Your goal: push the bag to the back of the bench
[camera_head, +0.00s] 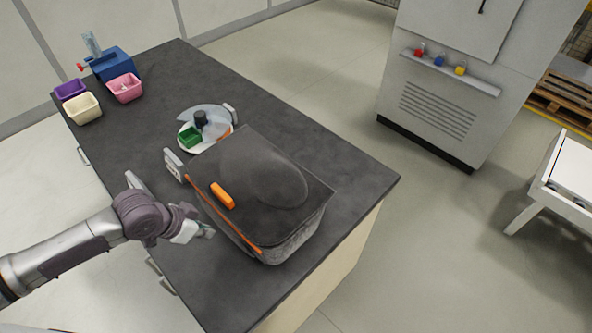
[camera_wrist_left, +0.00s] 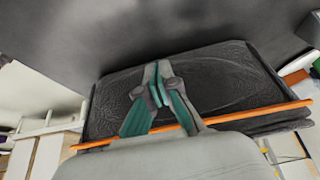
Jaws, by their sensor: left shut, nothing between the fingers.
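The bag (camera_head: 262,188) is a dark grey case with an orange zip line and an orange tab (camera_head: 222,195). It lies on the dark bench top (camera_head: 345,165), towards the bench's right end. My left gripper (camera_head: 208,231) is shut and empty, beside the bag's near left side. Whether it touches the bag I cannot tell. In the left wrist view the shut fingers (camera_wrist_left: 158,70) point at the bag (camera_wrist_left: 215,75), with the orange strip crossing below the fingertips. My right gripper is not in view.
A round tray (camera_head: 222,112) with a green block stands just behind the bag, and a pale upright piece (camera_head: 173,165) stands at its left corner. Small bins (camera_head: 82,108) and a blue device (camera_head: 112,64) are at the far left end. Bare bench lies to the right of the tray.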

